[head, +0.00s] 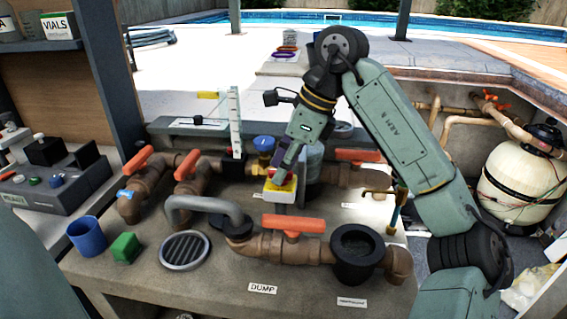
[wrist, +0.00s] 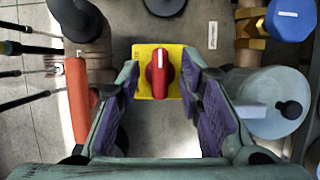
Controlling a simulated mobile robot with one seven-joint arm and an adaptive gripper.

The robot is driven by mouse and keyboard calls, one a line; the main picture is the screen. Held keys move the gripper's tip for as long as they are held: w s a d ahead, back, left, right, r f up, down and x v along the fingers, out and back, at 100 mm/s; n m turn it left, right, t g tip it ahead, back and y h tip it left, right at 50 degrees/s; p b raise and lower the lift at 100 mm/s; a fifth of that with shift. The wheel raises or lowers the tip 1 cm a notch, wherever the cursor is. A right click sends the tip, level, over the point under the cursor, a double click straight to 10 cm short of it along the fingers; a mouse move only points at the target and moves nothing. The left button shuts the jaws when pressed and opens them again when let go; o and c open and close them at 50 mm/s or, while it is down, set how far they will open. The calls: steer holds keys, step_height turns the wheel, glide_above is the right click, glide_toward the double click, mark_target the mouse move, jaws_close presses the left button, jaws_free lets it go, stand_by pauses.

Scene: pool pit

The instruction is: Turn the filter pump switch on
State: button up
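The filter pump switch appears to be the yellow box (head: 281,193) with a red rotary knob, amid the pipes on the bench. In the wrist view its yellow face (wrist: 144,56) is near the centre. The red knob (wrist: 159,76) points up and down in the picture, with a pale mark near its upper end. My gripper (head: 284,170) is just above the box and hides part of the knob in the head view. In the wrist view my gripper (wrist: 160,82) is open, its purple-padded fingers on either side of the knob, with visible gaps. I cannot tell its exact height above the knob.
Orange-handled valves (head: 293,224) and brown pipes surround the switch. A grey curved handle (head: 205,205) stands to the left. In the wrist view, an orange handle (wrist: 78,100) lies left and a pale blue cylinder (wrist: 268,100) right. A blue cup (head: 87,236) stands at front left.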

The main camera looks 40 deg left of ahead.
jaws_close()
stand_by(0.3)
